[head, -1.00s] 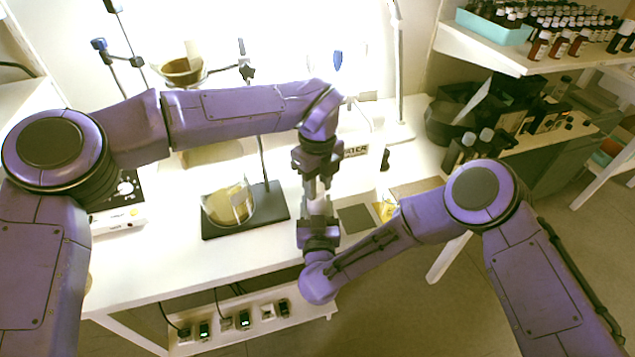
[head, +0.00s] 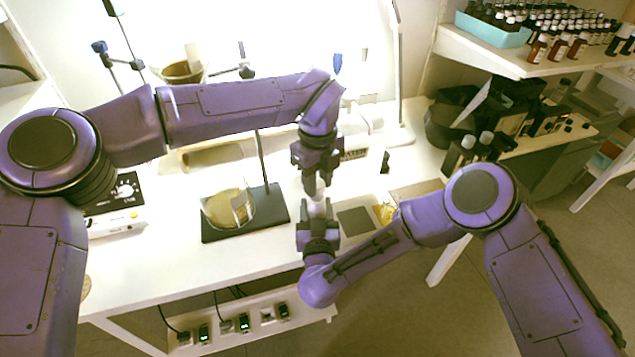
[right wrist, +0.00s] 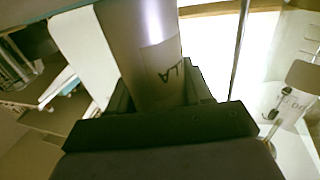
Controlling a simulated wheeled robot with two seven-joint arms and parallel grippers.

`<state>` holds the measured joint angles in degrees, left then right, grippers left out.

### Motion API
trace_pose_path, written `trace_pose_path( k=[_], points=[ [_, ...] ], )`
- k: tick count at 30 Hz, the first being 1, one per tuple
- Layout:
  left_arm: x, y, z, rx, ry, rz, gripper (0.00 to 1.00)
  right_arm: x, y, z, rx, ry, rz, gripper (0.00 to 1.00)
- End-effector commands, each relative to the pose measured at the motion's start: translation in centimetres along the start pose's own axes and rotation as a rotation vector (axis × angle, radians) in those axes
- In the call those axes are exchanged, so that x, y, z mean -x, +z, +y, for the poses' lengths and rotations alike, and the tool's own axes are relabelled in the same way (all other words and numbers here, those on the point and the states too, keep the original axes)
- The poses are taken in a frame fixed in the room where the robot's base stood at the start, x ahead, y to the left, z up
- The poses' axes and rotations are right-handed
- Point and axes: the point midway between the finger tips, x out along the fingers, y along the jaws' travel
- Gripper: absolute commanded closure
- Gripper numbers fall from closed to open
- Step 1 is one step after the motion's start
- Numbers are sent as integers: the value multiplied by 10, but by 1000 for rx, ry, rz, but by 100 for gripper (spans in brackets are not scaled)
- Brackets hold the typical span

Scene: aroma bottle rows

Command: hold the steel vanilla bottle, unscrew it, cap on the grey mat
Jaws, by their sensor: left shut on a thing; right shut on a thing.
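The steel bottle (head: 317,208) stands upright between my two grippers, over the white table. In the right wrist view its steel side (right wrist: 152,50) fills the middle, with dark letters ending in "LA". My right gripper (head: 318,222) is shut on the bottle's body from the front. My left gripper (head: 314,182) points down from above and is shut at the bottle's top, on the cap; the fingers mostly hide the cap, and I cannot tell whether it is loose. The grey mat (head: 356,221) lies bare on the table just right of the bottle.
A dark stand base (head: 270,212) with a glass dish (head: 226,208) is to the left. A yellowish vessel (head: 386,212) stands right of the mat, close to my right forearm.

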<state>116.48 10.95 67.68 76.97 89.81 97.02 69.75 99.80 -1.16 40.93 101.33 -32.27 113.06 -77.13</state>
Motion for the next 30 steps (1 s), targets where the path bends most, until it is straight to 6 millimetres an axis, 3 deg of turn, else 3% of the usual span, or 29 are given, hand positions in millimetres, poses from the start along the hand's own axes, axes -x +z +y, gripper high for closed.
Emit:
trace_pose_path(
  k=[13, 21, 28, 29, 30],
  points=[
    [5, 0, 0, 1, 3, 1, 100, -1, 0, 1, -1, 2, 1, 100],
    [39, 0, 0, 1, 1, 0, 100, -1, 0, 1, -1, 3, 1, 100],
    [44, 0, 0, 1, 4, 2, 100, -1, 0, 1, -1, 3, 1, 100],
    [44, 0, 0, 1, 4, 2, 100, -1, 0, 1, -1, 3, 1, 41],
    [44, 0, 0, 1, 4, 2, 100, -1, 0, 1, -1, 3, 1, 28]
  ],
)
